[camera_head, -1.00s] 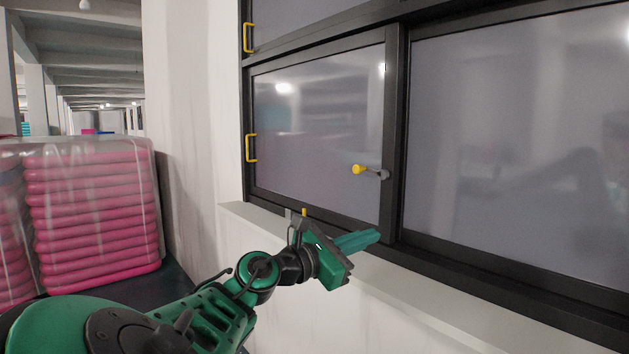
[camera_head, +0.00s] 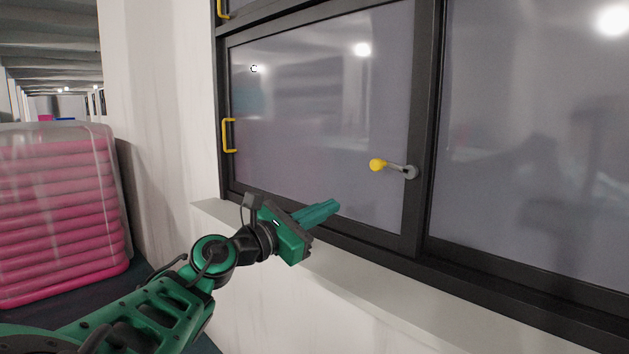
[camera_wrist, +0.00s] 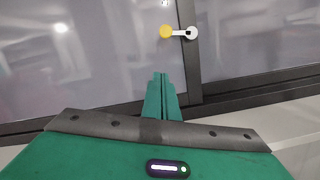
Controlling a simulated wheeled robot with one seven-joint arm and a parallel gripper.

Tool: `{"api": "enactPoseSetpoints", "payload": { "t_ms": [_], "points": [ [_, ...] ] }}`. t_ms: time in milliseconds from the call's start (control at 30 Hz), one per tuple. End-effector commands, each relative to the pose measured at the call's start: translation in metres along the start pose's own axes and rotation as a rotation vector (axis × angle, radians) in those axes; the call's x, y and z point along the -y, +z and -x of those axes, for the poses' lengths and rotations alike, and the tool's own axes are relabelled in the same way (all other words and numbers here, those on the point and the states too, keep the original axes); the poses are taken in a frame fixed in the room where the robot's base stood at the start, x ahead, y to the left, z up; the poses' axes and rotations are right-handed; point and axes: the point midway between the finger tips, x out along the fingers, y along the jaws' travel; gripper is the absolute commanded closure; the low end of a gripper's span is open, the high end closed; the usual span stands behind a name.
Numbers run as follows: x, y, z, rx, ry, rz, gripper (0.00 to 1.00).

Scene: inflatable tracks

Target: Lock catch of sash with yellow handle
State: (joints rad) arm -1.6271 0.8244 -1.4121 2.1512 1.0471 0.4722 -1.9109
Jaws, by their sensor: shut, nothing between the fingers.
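The sash (camera_head: 300,120) is a dark-framed grey pane with a yellow pull handle (camera_head: 228,135) on its left frame. Its catch (camera_head: 395,168) is a grey lever on the right frame, with a yellow knob (camera_head: 377,165) pointing left. The catch also shows at the top of the wrist view (camera_wrist: 180,32), ahead of my fingertips. My gripper (camera_head: 336,205) is shut and empty, below and to the left of the knob, near the sash's lower frame. It is apart from the catch. In the wrist view the closed fingers (camera_wrist: 158,76) point towards the pane.
A white sill (camera_head: 215,210) runs below the window, under my gripper. Another dark-framed pane (camera_head: 530,140) is on the right. A white wall column (camera_head: 160,100) and a wrapped stack of pink inflatables (camera_head: 60,215) stand at the left.

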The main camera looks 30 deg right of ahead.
Motion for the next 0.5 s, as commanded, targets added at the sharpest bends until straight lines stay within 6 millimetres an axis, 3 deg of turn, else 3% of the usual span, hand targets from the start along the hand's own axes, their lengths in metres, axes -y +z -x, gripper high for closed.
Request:
{"api": "enactPoseSetpoints", "payload": {
  "t_ms": [267,500],
  "points": [
    [0.001,0.000,-0.003,0.000,-0.002,0.000,1.00],
    [0.001,0.000,-0.032,0.000,-0.006,0.001,1.00]
  ]
}}
